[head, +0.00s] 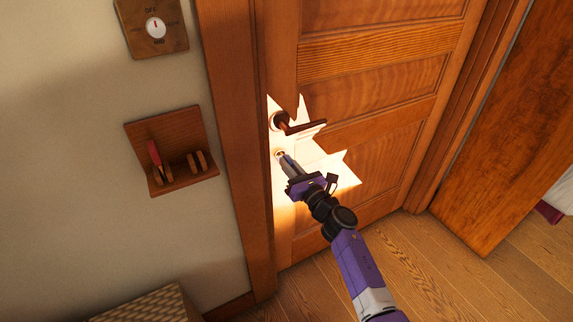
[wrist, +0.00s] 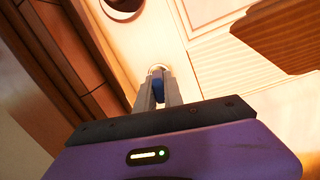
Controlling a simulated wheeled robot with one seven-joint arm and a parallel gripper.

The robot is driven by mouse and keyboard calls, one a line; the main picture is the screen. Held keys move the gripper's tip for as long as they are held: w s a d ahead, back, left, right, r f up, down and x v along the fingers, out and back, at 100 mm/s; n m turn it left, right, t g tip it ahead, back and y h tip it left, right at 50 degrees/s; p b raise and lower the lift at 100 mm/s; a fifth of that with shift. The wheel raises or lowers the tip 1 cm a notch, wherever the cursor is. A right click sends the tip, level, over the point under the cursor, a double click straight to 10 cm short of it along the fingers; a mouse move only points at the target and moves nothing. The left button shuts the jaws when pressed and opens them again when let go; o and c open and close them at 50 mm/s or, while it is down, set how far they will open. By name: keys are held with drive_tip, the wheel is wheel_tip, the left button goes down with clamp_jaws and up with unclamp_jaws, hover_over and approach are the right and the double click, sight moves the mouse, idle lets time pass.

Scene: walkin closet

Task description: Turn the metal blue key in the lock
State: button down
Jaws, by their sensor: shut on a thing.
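The blue key (wrist: 158,92) is between the fingertips of my gripper (wrist: 158,100), right at the round lock (wrist: 157,69) in the wrist view. My gripper is shut on the key. How far the key sits in the lock is hidden by the fingers. In the head view my gripper (head: 287,162) reaches the lock (head: 279,153) on the wooden door (head: 370,110), below the dark handle (head: 302,126). Only a small bit of the blue key (head: 286,157) shows there. The door looks closed.
A small wooden wall shelf (head: 172,137) with a red item (head: 154,152) hangs left of the door frame (head: 232,130). A dial plate (head: 153,27) is above it. A woven box (head: 147,304) stands at the lower left. The floor (head: 440,265) before the door is clear at right.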

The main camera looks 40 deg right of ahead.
drive_tip(key=shift+d+n, duration=0.1)
drive_tip(key=shift+n, duration=1.5)
drive_tip(key=c, duration=1.4)
unclamp_jaws()
drive_tip(key=shift+v, duration=3.9)
drive_tip(key=shift+d+r, duration=0.1)
drive_tip(key=shift+r, duration=0.1)
